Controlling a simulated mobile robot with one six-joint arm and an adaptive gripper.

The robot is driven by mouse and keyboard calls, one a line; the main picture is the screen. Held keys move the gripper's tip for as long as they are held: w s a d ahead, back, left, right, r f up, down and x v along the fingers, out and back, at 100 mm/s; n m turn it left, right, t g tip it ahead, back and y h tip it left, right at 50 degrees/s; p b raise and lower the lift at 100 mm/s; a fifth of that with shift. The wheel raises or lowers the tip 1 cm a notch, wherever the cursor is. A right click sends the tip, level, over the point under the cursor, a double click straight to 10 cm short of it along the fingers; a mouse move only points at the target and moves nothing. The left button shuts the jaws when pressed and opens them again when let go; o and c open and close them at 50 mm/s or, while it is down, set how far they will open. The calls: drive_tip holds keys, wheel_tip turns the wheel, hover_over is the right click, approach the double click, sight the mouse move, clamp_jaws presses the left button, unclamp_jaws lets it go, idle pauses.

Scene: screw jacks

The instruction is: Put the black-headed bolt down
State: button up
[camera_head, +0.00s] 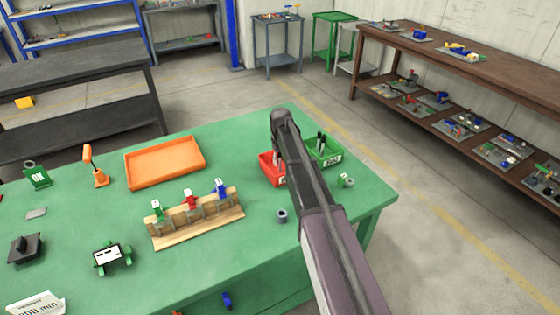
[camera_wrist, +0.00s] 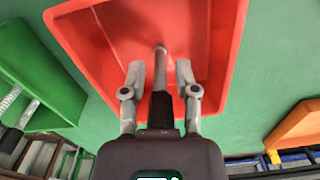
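In the wrist view, the black-headed bolt (camera_wrist: 160,108) is between my gripper's (camera_wrist: 159,72) two fingers. Its black head is nearest the palm, and its grey shank points into the red bin (camera_wrist: 222,40). Visible gaps separate both fingers from the bolt, so the gripper looks open around it. The shank tip appears to be at the bin's floor, but I cannot tell whether it touches. In the head view, my arm comes down over the red bin (camera_head: 266,170) and hides much of it. The bolt cannot be made out clearly there.
A green bin (camera_head: 329,158) holding black-headed bolts stands right beside the red bin. A wooden stand (camera_head: 200,227) with several coloured pieces and an orange tray (camera_head: 165,163) are to the left. A small grey ring (camera_head: 282,215) lies in front on the green table.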

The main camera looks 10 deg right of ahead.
drive_tip(key=shift+r, duration=0.25)
idle(0.3)
wheel_tip(320, 180, up, 12)
drive_tip(key=p, duration=1.2)
drive_tip(key=shift+s, duration=0.1)
idle(0.6)
drive_tip(key=s+m, duration=0.1)
drive_tip(key=s, duration=2.7)
drive_tip(key=shift+d+m, duration=0.4)
drive_tip(key=shift+d, duration=0.05)
drive_tip(key=shift+s, duration=0.1)
